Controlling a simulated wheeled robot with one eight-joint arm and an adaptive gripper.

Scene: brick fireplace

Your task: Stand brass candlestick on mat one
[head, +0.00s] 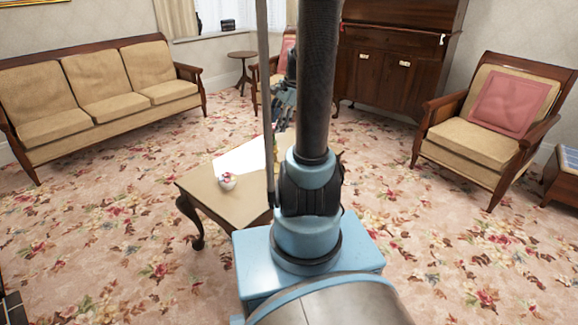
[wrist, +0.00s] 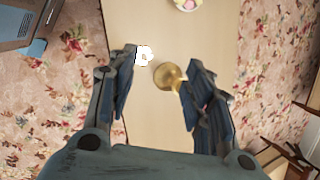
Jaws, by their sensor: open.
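The brass candlestick (wrist: 168,76) stands on the wooden table (wrist: 215,40) in the wrist view, seen from above. My gripper (wrist: 162,66) is open above the table, with one finger on each side of the candlestick in the picture. The candlestick appears nearer the right finger; whether they touch cannot be told. A small white piece (wrist: 144,55) shows beside the left fingertip; I cannot tell whether it is mat one. In the head view my arm hides part of the table (head: 205,187) and the candlestick cannot be made out.
A small bowl with pink contents (wrist: 187,4) is at the table's far part in the wrist view; it also shows in the head view (head: 228,181). A sofa (head: 100,90), an armchair (head: 490,130) and a dark cabinet (head: 385,70) stand around. Carpet is clear between them.

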